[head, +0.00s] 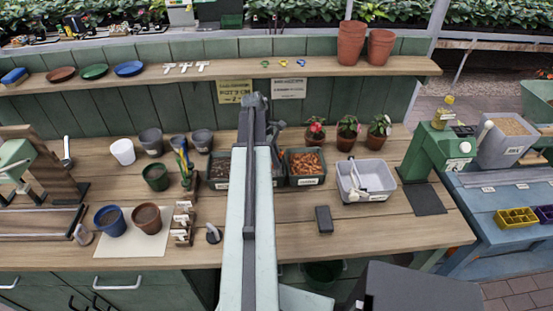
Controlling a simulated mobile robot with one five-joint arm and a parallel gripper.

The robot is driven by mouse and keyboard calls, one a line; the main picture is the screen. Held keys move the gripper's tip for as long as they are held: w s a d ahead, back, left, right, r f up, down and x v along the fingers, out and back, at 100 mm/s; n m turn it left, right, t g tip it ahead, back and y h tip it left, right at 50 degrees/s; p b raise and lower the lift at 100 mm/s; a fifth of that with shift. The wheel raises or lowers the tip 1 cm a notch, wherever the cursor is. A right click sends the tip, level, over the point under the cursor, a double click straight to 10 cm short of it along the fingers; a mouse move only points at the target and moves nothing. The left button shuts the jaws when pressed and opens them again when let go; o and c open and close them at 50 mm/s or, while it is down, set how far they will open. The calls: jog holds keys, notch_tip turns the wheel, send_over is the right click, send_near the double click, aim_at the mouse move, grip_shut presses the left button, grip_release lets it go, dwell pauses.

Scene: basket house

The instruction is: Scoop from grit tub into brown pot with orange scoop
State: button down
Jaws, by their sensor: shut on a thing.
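The brown pot (147,218) stands upright on a pale mat, just right of a blue pot; dark material shows inside it. My arm rises through the middle of the head view and covers part of the bench. My gripper is hidden behind it, and I cannot see the orange scoop. A dark tub with greyish contents (219,168) sits just left of my arm. Its label is too small to read, so I cannot tell whether it is the grit tub. Any tub directly behind my arm is hidden.
The blue pot (110,221) and a rack of white tags (182,222) flank the brown pot. A tub of orange-brown chips (305,167) and a grey bin (366,181) stand right of my arm. A black block (324,219) lies in front. The right front bench is mostly clear.

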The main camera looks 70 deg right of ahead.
jog(key=shift+t, duration=0.7)
jog(key=r+p, duration=0.6)
jog(key=s+r+p, duration=0.1)
jog(key=r+p, duration=0.2)
jog(key=shift+r, duration=0.1)
jog(key=shift+s, duration=0.1)
